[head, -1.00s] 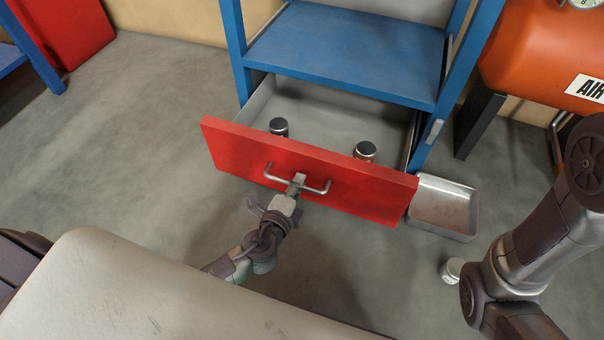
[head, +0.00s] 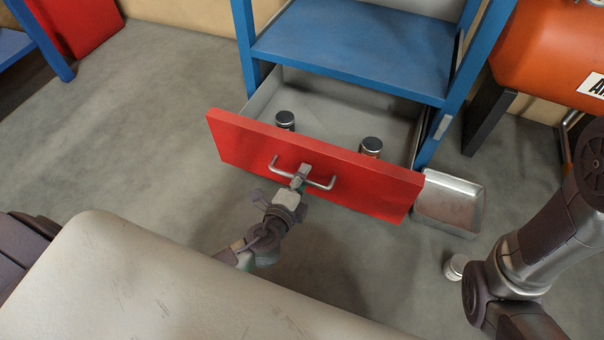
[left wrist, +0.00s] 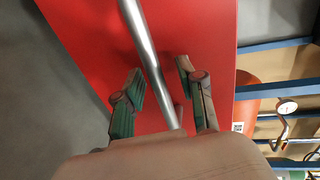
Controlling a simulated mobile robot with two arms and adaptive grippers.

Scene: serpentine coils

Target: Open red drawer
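The red drawer (head: 350,190) stands pulled out below the blue shelf, its inside showing. Its metal bar handle (head: 322,185) is on the front; in the left wrist view the handle (left wrist: 145,35) runs between my left gripper's fingers. My left gripper (head: 302,174) is at the middle of the handle. In the left wrist view the gripper (left wrist: 160,77) has its fingers apart, with gaps beside the bar, so it does not clamp it. My right arm shows at the right edge of the head view; its gripper is out of view.
Inside the drawer are two dark-topped cans (head: 371,146). A metal tray (head: 450,203) lies on the floor by the drawer's right end. A small pale can (head: 455,266) stands near my right arm. An orange tank (head: 550,60) is at right. Floor to the left is clear.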

